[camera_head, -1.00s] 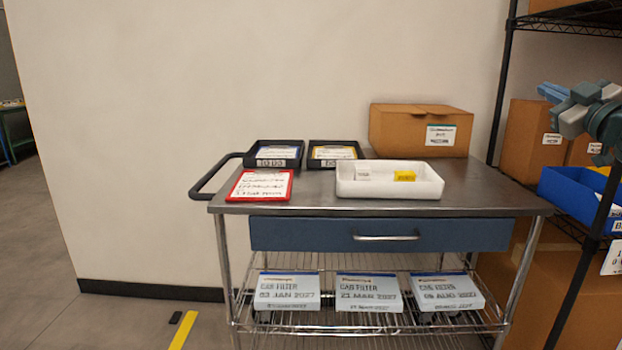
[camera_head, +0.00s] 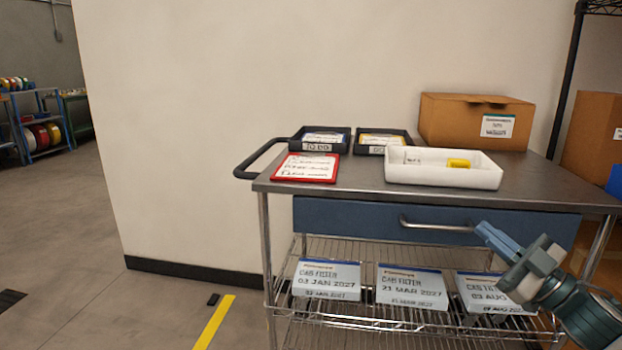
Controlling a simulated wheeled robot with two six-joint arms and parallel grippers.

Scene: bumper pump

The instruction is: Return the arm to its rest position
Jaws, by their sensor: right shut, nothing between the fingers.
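My right gripper (camera_head: 497,242) is in the lower right of the head view, in front of the cart's blue drawer. Its blue fingers are shut with nothing between them and point up and to the left, near the right end of the drawer handle in the picture. I cannot tell how far it is from the cart. My right arm comes in from the lower right corner and covers part of the right-hand filter box. My left gripper is not in view.
The steel cart (camera_head: 365,187) carries a white tray (camera_head: 440,177), two black trays, a red-framed sheet (camera_head: 306,168) and a cardboard box (camera_head: 470,122). Boxes labelled cab filter (camera_head: 411,289) lie on its wire shelf. A rack stands at right. Floor at left is open.

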